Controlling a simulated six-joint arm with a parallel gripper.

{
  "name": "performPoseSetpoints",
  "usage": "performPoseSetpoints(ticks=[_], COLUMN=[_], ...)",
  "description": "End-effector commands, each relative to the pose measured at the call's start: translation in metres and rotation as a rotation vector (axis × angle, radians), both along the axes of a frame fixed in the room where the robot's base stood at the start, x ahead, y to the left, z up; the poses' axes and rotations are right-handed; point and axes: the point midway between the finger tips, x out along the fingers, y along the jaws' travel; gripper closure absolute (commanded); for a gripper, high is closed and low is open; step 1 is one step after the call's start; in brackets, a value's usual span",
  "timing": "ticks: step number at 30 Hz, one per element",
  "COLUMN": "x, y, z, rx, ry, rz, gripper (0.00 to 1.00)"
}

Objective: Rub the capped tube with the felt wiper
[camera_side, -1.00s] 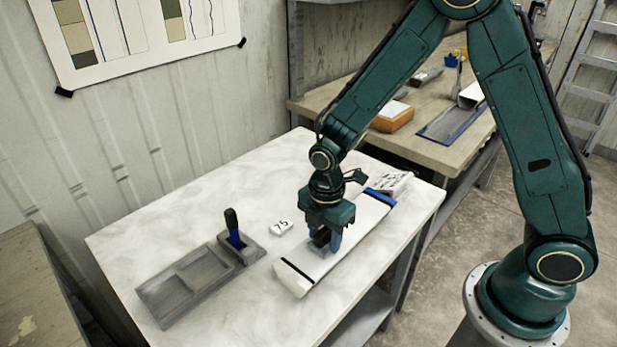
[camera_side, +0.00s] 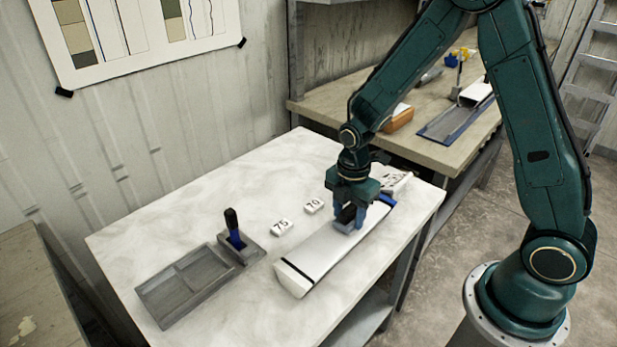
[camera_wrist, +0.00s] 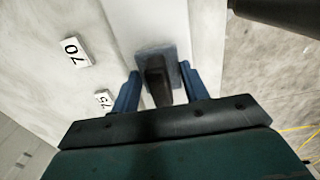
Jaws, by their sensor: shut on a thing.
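The capped tube (camera_side: 318,252) is a long white liner lying on the pale marbled table, with a white cap at its near end and a blue cap at its far end. In the wrist view the tube (camera_wrist: 148,22) runs up the middle. My gripper (camera_side: 347,222) is shut on the felt wiper (camera_side: 346,213), a dark handle on a grey pad. The wiper sits on the tube's top face, towards the blue-capped end. In the wrist view the blue fingers of my gripper (camera_wrist: 158,92) flank the wiper's black handle, and the grey felt pad (camera_wrist: 157,50) lies against the tube.
White blocks marked 75 (camera_side: 281,227) and 70 (camera_side: 314,206) stand left of the tube. A grey tray (camera_side: 178,296) and a holder with a blue and black marker-like tool (camera_side: 234,228) are further left. A white labelled object (camera_side: 397,181) sits behind the blue end.

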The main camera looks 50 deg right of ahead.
Motion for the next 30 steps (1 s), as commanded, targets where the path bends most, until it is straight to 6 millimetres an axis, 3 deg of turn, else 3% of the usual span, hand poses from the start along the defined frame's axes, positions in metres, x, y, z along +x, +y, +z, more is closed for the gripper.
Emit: performPoseSetpoints(ticks=[1,18,30], x=[0.002,0.001,0.0], y=[0.001,0.001,0.001], z=[0.016,0.066,0.076], rx=[0.0,0.0,0.001], ry=[-0.01,-0.005,-0.002], rz=[0.001,0.001,0.001], gripper=[0.77,0.77,0.77])
